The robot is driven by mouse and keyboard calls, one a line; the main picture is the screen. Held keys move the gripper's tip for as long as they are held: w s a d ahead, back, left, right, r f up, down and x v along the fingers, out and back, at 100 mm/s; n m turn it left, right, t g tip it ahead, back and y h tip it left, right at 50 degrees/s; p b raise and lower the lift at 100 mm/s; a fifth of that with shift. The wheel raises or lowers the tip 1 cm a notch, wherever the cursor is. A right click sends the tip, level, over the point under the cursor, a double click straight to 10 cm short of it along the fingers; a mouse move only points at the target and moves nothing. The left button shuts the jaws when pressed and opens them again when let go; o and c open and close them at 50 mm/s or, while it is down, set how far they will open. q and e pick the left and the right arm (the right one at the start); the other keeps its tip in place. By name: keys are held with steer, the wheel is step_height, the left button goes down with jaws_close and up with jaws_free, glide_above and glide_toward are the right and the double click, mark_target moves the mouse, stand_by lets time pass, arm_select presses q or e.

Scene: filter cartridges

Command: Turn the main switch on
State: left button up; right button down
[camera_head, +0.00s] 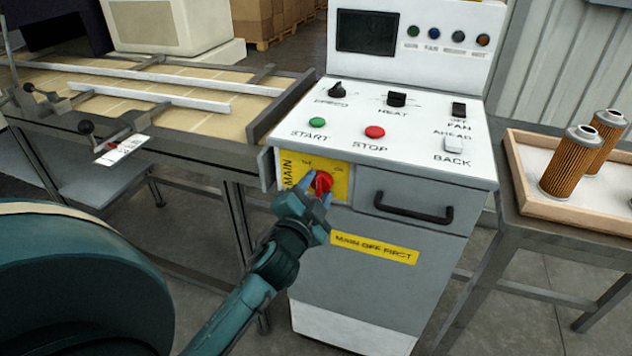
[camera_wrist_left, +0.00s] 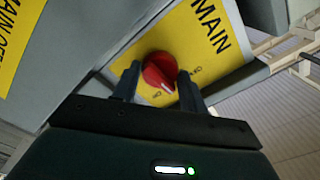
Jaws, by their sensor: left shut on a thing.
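The main switch is a red rotary knob (camera_head: 322,183) on a yellow panel marked MAIN (camera_head: 288,174) on the front of the grey machine. It also shows in the left wrist view (camera_wrist_left: 159,70). My left gripper (camera_head: 318,190) is at the knob with its two fingers on either side, shut on it. In the left wrist view the fingers (camera_wrist_left: 158,88) flank the knob. The knob's white mark points between the two small position labels, closer to the one farther from the word MAIN. My right gripper is not in view.
Above the switch, the white console (camera_head: 420,125) carries a green START button (camera_head: 317,122), a red STOP button (camera_head: 375,132) and several other controls. A drawer handle (camera_head: 410,212) sticks out to the right. A tray (camera_head: 560,209) with filter cartridges stands at the right, a conveyor (camera_head: 150,95) at the left.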

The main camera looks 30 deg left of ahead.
arm_select(q)
steer(key=m+p, duration=0.1)
steer(key=m, duration=0.3)
steer(key=shift+r+p, duration=0.15)
steer(key=shift+p, duration=0.25)
steer(key=m+p, duration=0.1)
steer(key=m, duration=0.2)
steer(key=shift+m+p, duration=0.35)
steer(key=shift+m, duration=1.15)
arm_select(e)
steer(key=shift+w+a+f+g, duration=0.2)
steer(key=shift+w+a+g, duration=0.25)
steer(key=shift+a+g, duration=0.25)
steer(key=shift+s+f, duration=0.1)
arm_select(q)
steer(key=o, duration=1)
steer(key=shift+s, duration=0.1)
